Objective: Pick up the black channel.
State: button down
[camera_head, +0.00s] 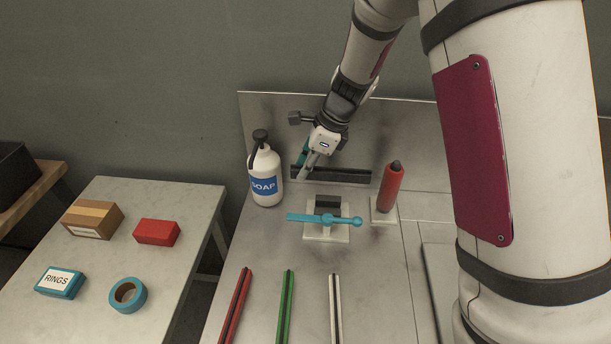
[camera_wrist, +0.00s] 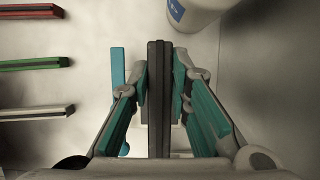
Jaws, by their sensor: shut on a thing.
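The black channel (camera_head: 340,175) is a long dark bar in front of the grey back panel, lying left to right in the head view. My gripper (camera_head: 304,168) is at its left end. In the wrist view the channel (camera_wrist: 159,95) runs lengthwise between the two teal-padded fingers of my gripper (camera_wrist: 160,82), which are shut on it. The part between the fingers is partly hidden in the head view. I cannot tell whether the channel is clear of the table.
The soap bottle (camera_head: 265,176) stands close left of my gripper. A blue-handled fixture (camera_head: 326,234) and a red cylinder (camera_head: 391,184) stand in front. Red (camera_head: 236,305), green (camera_head: 287,305) and white (camera_head: 336,308) channels lie nearer. A side table (camera_head: 170,207) holds boxes and tape.

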jog(key=shift+r+p, duration=1.15)
jog(key=shift+r, duration=1.5)
